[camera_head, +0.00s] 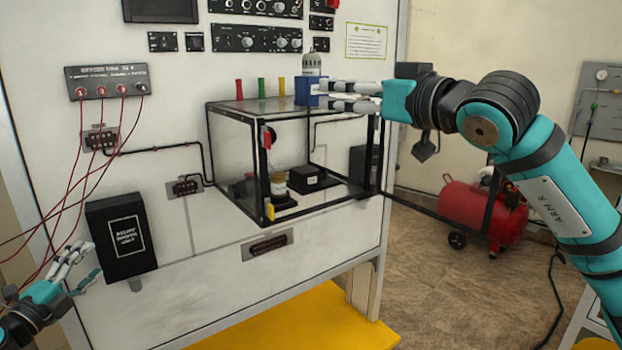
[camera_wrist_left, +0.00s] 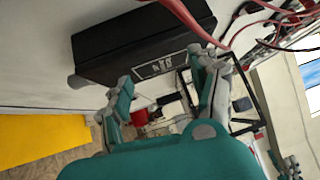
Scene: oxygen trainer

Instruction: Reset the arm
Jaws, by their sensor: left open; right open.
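My right arm comes in from the right in the head view. Its gripper (camera_head: 352,97) is level at the top right of the clear black-framed box (camera_head: 240,155). Its fingers are apart, and their tips are at a blue block (camera_head: 303,91) on the box's top; I cannot tell if they touch it. A grey cylinder (camera_head: 312,64) shows just above the block. My left gripper (camera_head: 72,258) is open at the lower left, below the red cables and left of a black relay box (camera_head: 122,238). In the left wrist view its open fingers (camera_wrist_left: 165,95) are near the black box (camera_wrist_left: 140,45).
Red cables (camera_head: 82,165) hang from the panel's socket strip near my left gripper. Red, green and yellow posts (camera_head: 261,88) stand on the clear box. A red tank (camera_head: 480,212) stands on the floor behind my right arm. A yellow platform (camera_head: 310,322) lies below the panel.

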